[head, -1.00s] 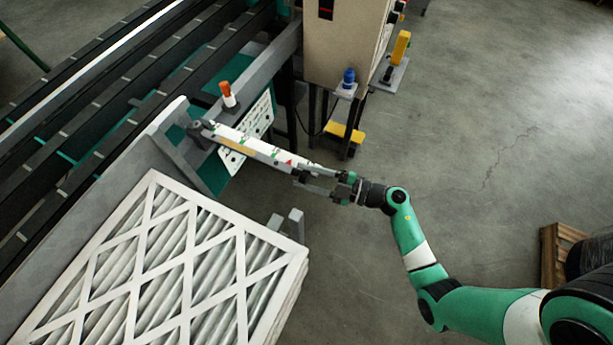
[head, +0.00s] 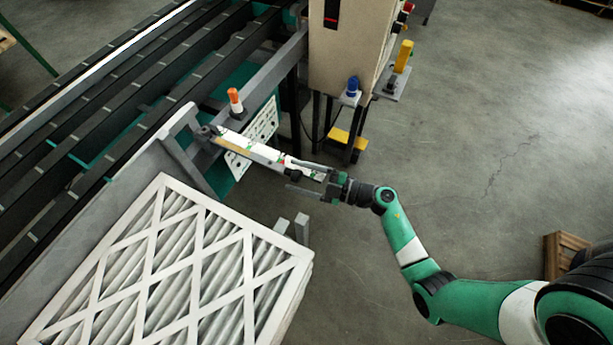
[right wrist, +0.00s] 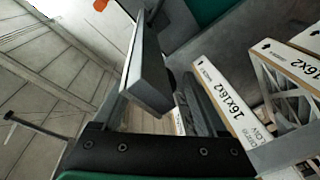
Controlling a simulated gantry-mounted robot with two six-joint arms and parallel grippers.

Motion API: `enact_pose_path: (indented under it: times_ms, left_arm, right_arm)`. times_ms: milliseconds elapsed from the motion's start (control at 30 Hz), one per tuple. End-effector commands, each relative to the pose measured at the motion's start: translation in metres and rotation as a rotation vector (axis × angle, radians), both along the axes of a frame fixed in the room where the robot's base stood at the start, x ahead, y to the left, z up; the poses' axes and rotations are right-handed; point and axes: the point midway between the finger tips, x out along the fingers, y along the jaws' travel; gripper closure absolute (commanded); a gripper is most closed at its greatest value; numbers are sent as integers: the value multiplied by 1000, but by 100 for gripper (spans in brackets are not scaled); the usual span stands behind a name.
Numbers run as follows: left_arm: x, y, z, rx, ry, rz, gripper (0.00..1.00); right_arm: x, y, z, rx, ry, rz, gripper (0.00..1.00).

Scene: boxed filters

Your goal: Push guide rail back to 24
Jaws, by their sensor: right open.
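A long scale bar (head: 255,151) with white and yellow markings juts out from the grey guide rail (head: 150,137) beside the conveyor. A small dark knob (head: 294,175) shows near the bar's outer end. My right gripper (head: 289,175) is open at this outer end, one finger on the far side and one on the near side. I cannot tell whether it touches the bar. In the right wrist view the fingers (right wrist: 168,85) are apart, with nothing clearly held between them. The scale's numbers are too small to read. My left gripper is out of view.
A stack of white-framed pleated filters (head: 165,255) stands at the lower left; boxed edges (right wrist: 225,95) show in the right wrist view. A beige cabinet (head: 345,50), an orange-topped post (head: 235,100) and a yellow pedal (head: 347,138) are beyond. Open floor lies to the right.

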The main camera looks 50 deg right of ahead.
Motion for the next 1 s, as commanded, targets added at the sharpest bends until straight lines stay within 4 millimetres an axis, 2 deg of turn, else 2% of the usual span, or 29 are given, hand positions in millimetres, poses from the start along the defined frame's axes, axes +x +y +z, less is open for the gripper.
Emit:
enact_pose_path:
  times_ms: [133, 233, 500, 633, 800, 1000]
  left_arm:
    - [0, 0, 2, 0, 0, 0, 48]
    - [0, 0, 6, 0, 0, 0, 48]
    - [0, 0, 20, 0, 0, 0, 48]
    - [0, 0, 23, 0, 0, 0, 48]
    - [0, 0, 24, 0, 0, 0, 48]
    - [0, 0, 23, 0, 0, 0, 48]
  right_arm:
    - [-4, -2, 1, 0, 1, -1, 25]
    - [-16, -6, 2, 1, 1, -4, 25]
    - [-77, -27, 2, 2, 1, -9, 25]
    - [-99, -33, 1, 0, 0, -6, 25]
    - [-111, -35, 0, 0, 0, -1, 25]
    - [-111, -35, 0, 0, 0, 1, 25]
